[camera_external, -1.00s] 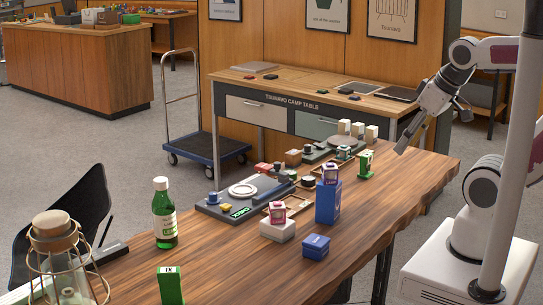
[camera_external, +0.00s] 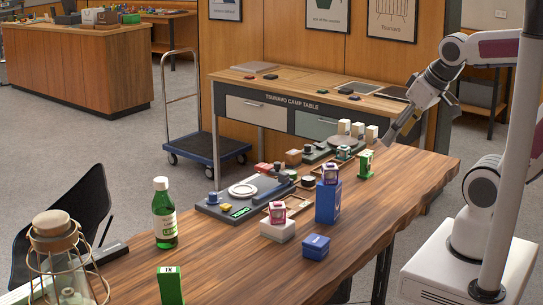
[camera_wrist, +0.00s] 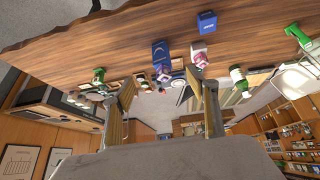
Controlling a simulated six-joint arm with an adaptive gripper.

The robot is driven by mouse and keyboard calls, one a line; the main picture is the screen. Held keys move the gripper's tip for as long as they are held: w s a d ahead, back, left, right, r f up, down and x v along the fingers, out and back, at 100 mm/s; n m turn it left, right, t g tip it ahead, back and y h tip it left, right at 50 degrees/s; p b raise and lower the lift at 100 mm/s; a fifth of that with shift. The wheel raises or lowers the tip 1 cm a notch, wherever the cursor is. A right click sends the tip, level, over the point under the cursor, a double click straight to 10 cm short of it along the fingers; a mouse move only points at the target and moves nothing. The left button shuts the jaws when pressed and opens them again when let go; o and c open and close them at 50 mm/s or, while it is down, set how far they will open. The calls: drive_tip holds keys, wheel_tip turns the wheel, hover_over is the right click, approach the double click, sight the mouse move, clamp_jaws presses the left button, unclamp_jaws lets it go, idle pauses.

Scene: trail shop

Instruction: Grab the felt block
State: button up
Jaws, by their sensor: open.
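I cannot tell for sure which item is the felt block. Small blocks on the wooden table include a blue block (camera_external: 316,246) at the front, a green block (camera_external: 365,164) near the far right end, and several cream blocks (camera_external: 357,130) behind it. My gripper (camera_external: 420,123) is open and empty, above the far right end of the table, nearest the green block and the cream blocks. In the wrist view my open fingers (camera_wrist: 162,80) are spread apart with nothing between them. The blue block (camera_wrist: 207,21) and the green block (camera_wrist: 98,76) show there too.
A tall blue box (camera_external: 328,202) and a white box (camera_external: 278,229) each carry a small box. A grey tray (camera_external: 213,208), a green bottle (camera_external: 164,215) and a caged lantern (camera_external: 60,262) are further left. Bare wood (camera_external: 400,180) lies at the right.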

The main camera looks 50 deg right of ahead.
drive_tip(key=w+d+f+t+h, duration=0.1)
drive_tip(key=w+d, duration=0.4)
drive_tip(key=w, duration=0.6)
drive_tip(key=w+d+f+t, duration=0.1)
drive_tip(key=w+d+t, duration=0.1)
drive_tip(key=w+d, duration=0.65)
drive_tip(key=w+d+f+t+h, duration=0.1)
drive_tip(key=w+d, duration=0.2)
drive_tip(key=w, duration=1)
drive_tip(key=w+d+f+t, duration=0.2)
drive_tip(key=w+d+f, duration=0.4)
drive_tip(key=w+f, duration=0.3)
drive_tip(key=t+y, duration=0.2)
approach(291, 152)
drive_tip(key=shift+w+d+r, duration=0.1)
drive_tip(key=shift+w+r, duration=0.25)
drive_tip(key=shift+w, duration=0.45)
drive_tip(key=shift+d+f+y, duration=0.1)
drive_tip(key=shift+f+y, duration=0.2)
drive_tip(key=shift+f, duration=0.4)
drive_tip(key=shift+w, duration=0.1)
drive_tip(key=shift+x, duration=1.2)
drive_tip(key=shift+w+f, duration=0.1)
